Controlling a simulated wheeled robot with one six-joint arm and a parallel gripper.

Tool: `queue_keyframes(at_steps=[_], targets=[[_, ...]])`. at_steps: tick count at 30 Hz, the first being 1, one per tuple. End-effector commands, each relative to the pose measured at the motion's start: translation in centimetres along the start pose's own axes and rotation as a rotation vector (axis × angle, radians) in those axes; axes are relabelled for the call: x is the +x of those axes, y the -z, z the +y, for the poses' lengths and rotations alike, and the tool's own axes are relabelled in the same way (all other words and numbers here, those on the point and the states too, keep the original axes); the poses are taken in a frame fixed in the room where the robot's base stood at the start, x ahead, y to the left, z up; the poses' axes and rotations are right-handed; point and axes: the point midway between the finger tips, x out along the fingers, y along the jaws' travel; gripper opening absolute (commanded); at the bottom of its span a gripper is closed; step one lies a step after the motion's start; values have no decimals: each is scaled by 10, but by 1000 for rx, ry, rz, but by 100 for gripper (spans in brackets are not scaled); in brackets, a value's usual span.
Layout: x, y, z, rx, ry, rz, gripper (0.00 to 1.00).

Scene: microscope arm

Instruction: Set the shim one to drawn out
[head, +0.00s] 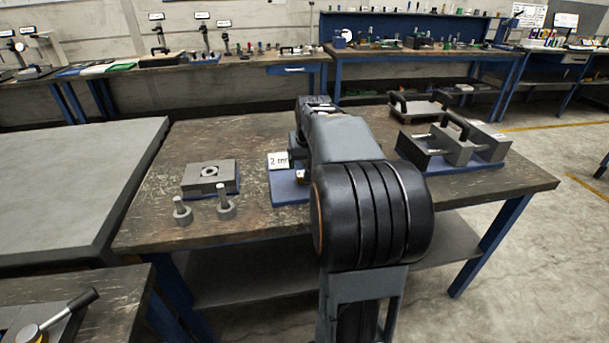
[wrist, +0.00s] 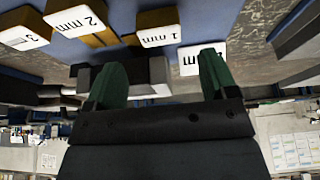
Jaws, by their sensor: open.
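In the wrist view, a row of white tags stands over a blue base; one reads 1 mm (wrist: 160,27), another 2 mm (wrist: 75,17). The 1 mm tag seems to mark shim one; brass-coloured pieces (wrist: 97,39) show beneath the tags. My gripper (wrist: 160,78) is open, its two green fingers apart, with a grey block (wrist: 150,72) showing behind the gap. The 1 mm tag lies just beyond the fingertips. I cannot tell how far shim one is drawn out. In the head view, my arm hides the gripper and most of the blue base (head: 288,190).
On the bench (head: 165,225), a grey block with a hole (head: 208,173) and two pegs (head: 225,208) stand to the left. A grey clamp-like fixture (head: 455,145) stands to the right, with a handled plate (head: 420,107) behind it. Bare bench lies between.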

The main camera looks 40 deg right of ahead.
Motion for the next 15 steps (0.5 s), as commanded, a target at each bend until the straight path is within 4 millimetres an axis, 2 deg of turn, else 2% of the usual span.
queue_keyframes(at_steps=[1, 6, 15], targets=[[12, -1, 0, 0, 0, -2, 79], [36, -1, 0, 0, 0, -2, 79], [57, 0, -1, 0, 0, 1, 79]])
